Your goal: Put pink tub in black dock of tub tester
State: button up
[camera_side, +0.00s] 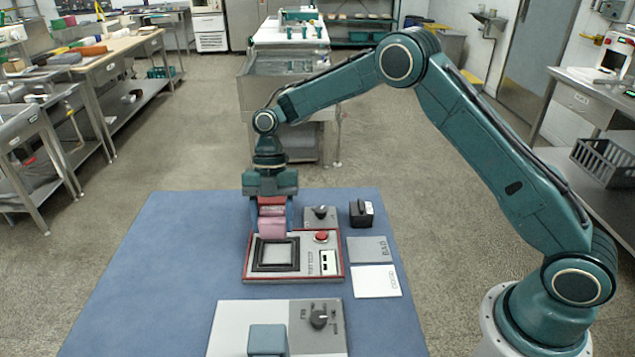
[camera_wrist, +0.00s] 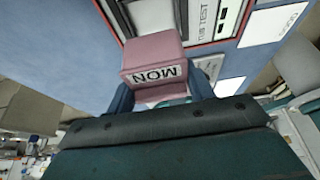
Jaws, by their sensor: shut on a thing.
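In the side view the pink tub (camera_side: 272,227) is between the fingers of my gripper (camera_side: 271,213), which is shut on it. The tub hangs just behind the black dock (camera_side: 275,254), a square frame on the tub tester (camera_side: 251,273); its height above the tester is hard to judge. The dock looks empty. In the wrist view the tub (camera_wrist: 152,50) shows a white label reading MON, upside down, between the fingers. Part of the tester (camera_wrist: 232,20) with its TUB TEST lettering shows beyond it; the dock is mostly hidden there.
The tester has a red button (camera_side: 321,236) and a display (camera_side: 329,262). Right of it lie a grey BAD plate (camera_side: 370,249) and a white GOOD plate (camera_side: 376,281). A knob box (camera_side: 320,214) and a black box (camera_side: 361,213) stand behind. A teal block (camera_side: 267,340) is in front. The blue mat (camera_side: 165,260) is clear at left.

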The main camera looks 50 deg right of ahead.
aim_at(274, 207)
jog(key=shift+f, duration=3.6)
jog(key=shift+f, duration=0.1)
jog(key=o, duration=1)
jog(key=shift+v, duration=6.05)
jog(key=shift+s, duration=0.1)
